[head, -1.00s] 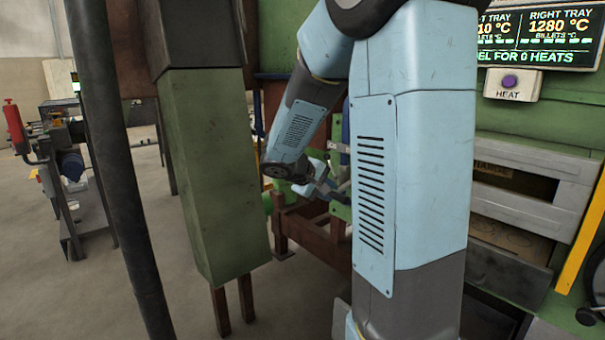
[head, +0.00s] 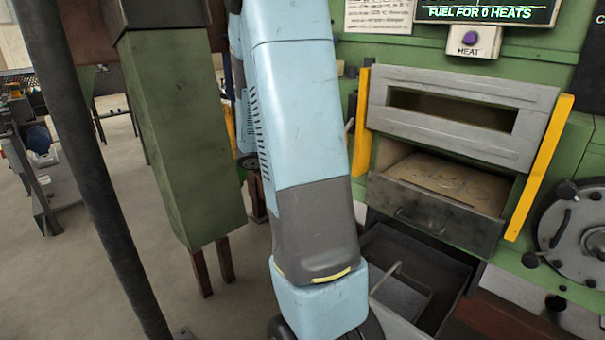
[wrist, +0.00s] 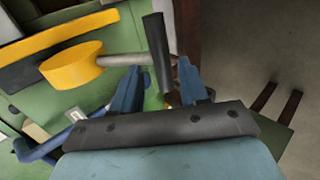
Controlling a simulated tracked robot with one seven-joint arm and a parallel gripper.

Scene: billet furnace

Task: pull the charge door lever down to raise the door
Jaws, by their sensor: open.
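The charge door (head: 455,118) is a grey slotted panel between yellow side posts on the green furnace front in the head view. A gap beneath it shows a dusty surface inside. In the wrist view the lever shows as a grey rod (wrist: 122,60) running from a yellow round hub to a dark grip (wrist: 157,48). My gripper (wrist: 160,77) is open, its two blue fingers pointing toward the grip. The grip lies between the fingertips in the picture; I cannot tell whether they touch it. In the head view my arm hides my gripper and most of the lever.
A dark open bin (head: 415,285) stands below the door. A green column (head: 182,140) and a dark pole (head: 90,170) stand at left. A purple heat button (head: 469,38) is above the door. A round grey hatch (head: 580,235) is at right.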

